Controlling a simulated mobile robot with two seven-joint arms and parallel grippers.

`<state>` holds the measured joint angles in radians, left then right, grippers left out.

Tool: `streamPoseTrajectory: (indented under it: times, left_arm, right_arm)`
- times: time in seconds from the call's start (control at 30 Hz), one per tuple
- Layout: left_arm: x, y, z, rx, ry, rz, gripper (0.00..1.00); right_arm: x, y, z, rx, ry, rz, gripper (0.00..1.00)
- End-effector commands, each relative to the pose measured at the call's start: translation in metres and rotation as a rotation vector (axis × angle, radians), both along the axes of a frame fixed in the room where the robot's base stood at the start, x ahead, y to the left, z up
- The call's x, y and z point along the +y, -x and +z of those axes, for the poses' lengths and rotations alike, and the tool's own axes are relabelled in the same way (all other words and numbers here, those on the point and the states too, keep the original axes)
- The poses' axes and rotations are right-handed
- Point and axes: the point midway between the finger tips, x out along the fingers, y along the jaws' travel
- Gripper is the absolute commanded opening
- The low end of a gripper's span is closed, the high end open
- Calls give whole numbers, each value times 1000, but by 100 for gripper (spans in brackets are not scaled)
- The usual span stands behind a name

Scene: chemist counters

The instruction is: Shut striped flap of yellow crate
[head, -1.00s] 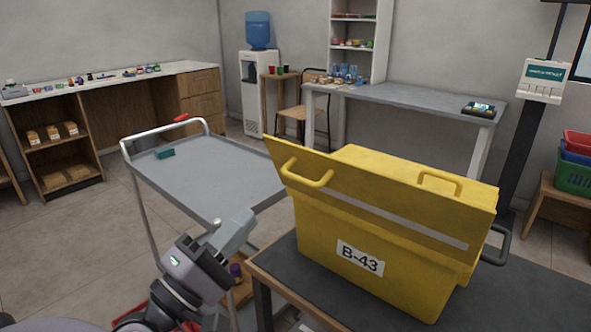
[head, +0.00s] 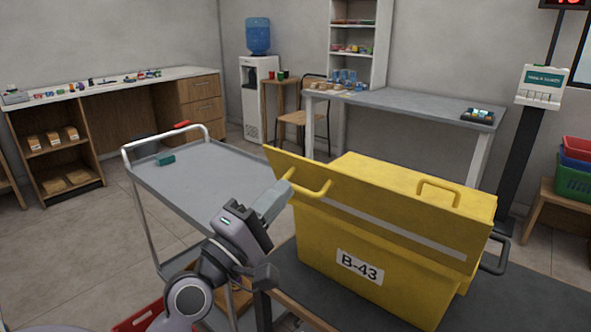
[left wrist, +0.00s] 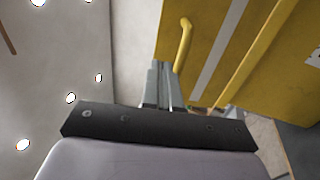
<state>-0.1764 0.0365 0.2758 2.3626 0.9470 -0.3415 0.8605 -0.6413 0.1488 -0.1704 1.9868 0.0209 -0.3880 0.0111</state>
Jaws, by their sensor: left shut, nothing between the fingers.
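The yellow crate (head: 375,282), labelled B-43, stands on a dark table in the head view. Its striped flap (head: 375,212) stands tilted up along the near side, with a pale stripe and a yellow handle at its left end. The top behind it carries a second yellow handle. My left gripper (head: 284,190) is shut and empty at the flap's left end, by the handle; whether it touches is unclear. In the left wrist view the flap (left wrist: 241,50) and its handle (left wrist: 184,45) show just beyond the fingers (left wrist: 163,90). My right gripper is not in view.
A grey trolley (head: 205,180) with a small green block (head: 165,160) stands left of the crate, close behind my left arm. The crate's table (head: 520,285) has bare room at right. A grey bench (head: 400,103) stands behind.

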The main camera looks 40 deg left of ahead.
Motion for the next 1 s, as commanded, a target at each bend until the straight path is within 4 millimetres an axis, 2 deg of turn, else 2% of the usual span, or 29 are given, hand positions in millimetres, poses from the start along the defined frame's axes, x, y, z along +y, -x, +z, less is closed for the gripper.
streamPoseTrajectory:
  times: [0.2,0.4,1.0]
  left_arm:
    - [-2,-27,14,-2,2,-2,0]
    - [-3,-41,18,0,0,-1,0]
    - [-3,-48,19,0,0,-1,0]
  right_arm:
    - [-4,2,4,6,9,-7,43]
    - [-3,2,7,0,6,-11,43]
    - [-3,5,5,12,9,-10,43]
